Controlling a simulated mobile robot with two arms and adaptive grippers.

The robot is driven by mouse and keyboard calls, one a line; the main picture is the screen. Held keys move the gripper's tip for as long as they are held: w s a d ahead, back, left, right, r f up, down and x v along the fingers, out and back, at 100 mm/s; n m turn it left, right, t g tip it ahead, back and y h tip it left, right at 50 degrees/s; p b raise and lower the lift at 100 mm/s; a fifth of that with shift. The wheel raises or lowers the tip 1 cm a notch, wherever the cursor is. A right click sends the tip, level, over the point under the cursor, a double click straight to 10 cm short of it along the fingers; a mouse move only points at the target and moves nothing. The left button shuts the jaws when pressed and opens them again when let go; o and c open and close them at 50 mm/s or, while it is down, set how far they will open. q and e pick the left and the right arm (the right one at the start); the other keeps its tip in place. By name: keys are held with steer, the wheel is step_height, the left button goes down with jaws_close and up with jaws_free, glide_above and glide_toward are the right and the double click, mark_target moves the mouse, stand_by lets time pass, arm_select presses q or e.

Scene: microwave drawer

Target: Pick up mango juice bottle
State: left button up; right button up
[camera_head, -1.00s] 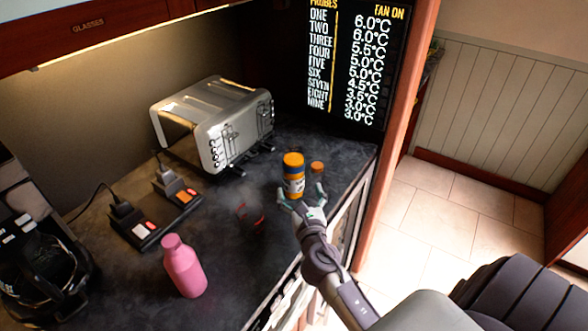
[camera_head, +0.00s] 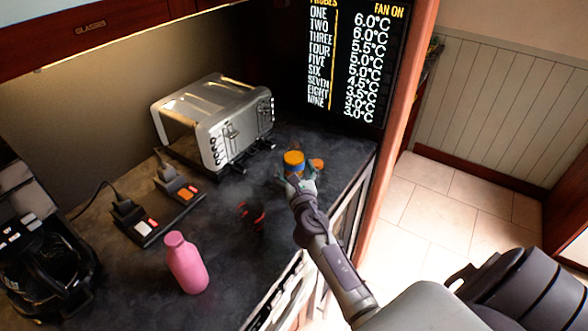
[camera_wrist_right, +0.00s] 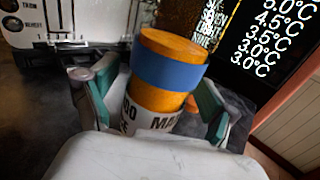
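The mango juice bottle (camera_head: 293,159) stands on the dark counter, with an orange cap, a blue band and a white label partly reading "MA". In the right wrist view the bottle (camera_wrist_right: 168,75) fills the space between my fingers and leans a little in the picture. My right gripper (camera_head: 301,181) has one finger on each side of it; the fingers (camera_wrist_right: 155,100) look spread, and firm contact is not clear. The hand hides the bottle's lower part. My left gripper is not in view.
A small orange item (camera_head: 317,164) sits just right of the bottle. A toaster (camera_head: 215,120) stands behind, a pink bottle (camera_head: 185,262) at front left, and a dark red item (camera_head: 250,214) between. Black plugs (camera_head: 135,220) and a black appliance (camera_head: 40,260) are left.

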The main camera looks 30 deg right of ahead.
mark_target(296, 153)
steer(key=c, duration=1.4)
steer(key=shift+o, duration=0.2)
steer(key=shift+r, duration=0.1)
steer(key=shift+r+p, duration=0.35)
steer(key=shift+r, duration=0.15)
steer(key=r+p, duration=0.1)
steer(key=r, duration=0.1)
steer(key=r+p, duration=0.1)
steer(key=shift+d+r, duration=0.4)
steer(key=s+d+r, duration=0.2)
steer(key=d+r, duration=0.4)
steer(key=d, duration=0.4)
steer(key=shift+d, duration=0.4)
